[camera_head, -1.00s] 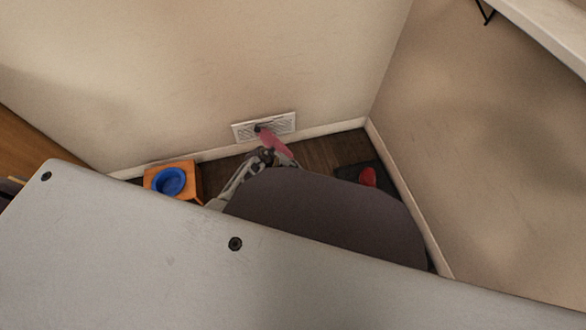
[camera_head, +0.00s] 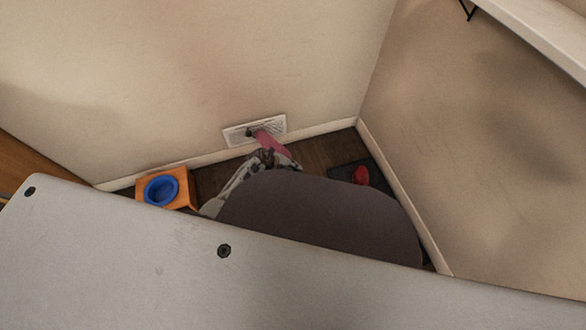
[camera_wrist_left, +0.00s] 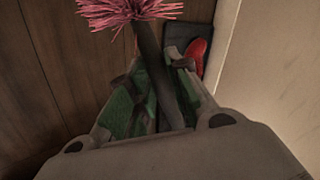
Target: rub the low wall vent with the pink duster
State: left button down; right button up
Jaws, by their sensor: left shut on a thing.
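The low wall vent (camera_head: 238,135) is a white slatted grille just above the baseboard in the head view. My left gripper (camera_head: 266,158) is just below the duster, near the floor. In the left wrist view, the left gripper (camera_wrist_left: 152,75), with green inner pads, is shut on the dark handle of the duster (camera_wrist_left: 125,10). Its pink bristles are cut off at the top edge. My right gripper is not in view.
An orange box (camera_head: 182,197) with a blue bowl (camera_head: 161,190) stands left of the arm by the wall. A dark mat (camera_head: 342,172) with a red object (camera_head: 361,175) lies at right near the corner. A white ledge (camera_head: 530,35) is at upper right.

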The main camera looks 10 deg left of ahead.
pick_arm(q)
jog(key=w+d, duration=0.1)
jog(key=d, duration=0.2)
jog(key=shift+w, duration=0.35)
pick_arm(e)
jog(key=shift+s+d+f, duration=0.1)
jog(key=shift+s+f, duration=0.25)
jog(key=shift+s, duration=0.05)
pick_arm(q)
jog(key=shift+w, duration=0.1)
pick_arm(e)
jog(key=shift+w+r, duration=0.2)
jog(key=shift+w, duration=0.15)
pick_arm(q)
jog(key=w+d, duration=0.1)
jog(key=d+b, duration=0.1)
jog(key=shift+w+d, duration=0.3)
jog(key=shift+w, duration=0.05)
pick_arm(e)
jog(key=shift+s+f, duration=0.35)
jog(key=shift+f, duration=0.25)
